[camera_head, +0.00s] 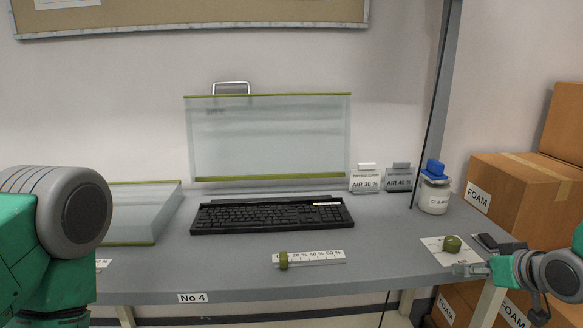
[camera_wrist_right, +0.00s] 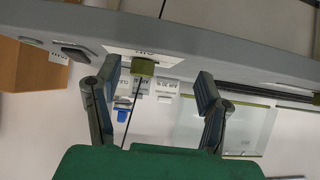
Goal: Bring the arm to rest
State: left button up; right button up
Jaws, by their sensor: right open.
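My right gripper (camera_head: 470,268) is by the front right edge of the grey table (camera_head: 230,268), near the white card with a green knob (camera_head: 452,243). In the right wrist view my right gripper (camera_wrist_right: 158,72) shows two spread fingers with nothing held between them. The green knob (camera_wrist_right: 143,67) appears beyond the fingers there, in a picture that is turned upside down. My left arm shows at the left of the head view, but its gripper is out of view.
A black keyboard (camera_head: 272,217) lies mid-table before an upright clear panel (camera_head: 268,140). A slider scale (camera_head: 315,258) lies in front. At the right are a cleaner jar (camera_head: 434,197), two AIR signs (camera_head: 365,182) and a dark device (camera_head: 487,241). Cardboard boxes (camera_head: 520,195) stand beyond the table.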

jog(key=s+a+f+g, duration=0.3)
jog(key=s+a+f, duration=0.1)
jog(key=s+f, duration=0.45)
jog(key=s+a+f+g, duration=0.2)
jog(key=s+a+f, duration=0.2)
jog(key=s+f, duration=0.4)
jog(key=s+a+f+g, duration=0.1)
jog(key=s+f, duration=0.3)
jog(key=s, duration=0.4)
jog(key=s+a+f+g+h, duration=0.1)
jog(key=s+f+g, duration=0.3)
jog(key=s, duration=0.5)
jog(key=shift+s+a+f, duration=0.25)
jog(key=shift+a+f, duration=0.3)
jog(key=shift+a, duration=0.15)
jog(key=shift+d+f, duration=0.1)
jog(key=shift+d, duration=0.25)
jog(key=shift+a, duration=0.2)
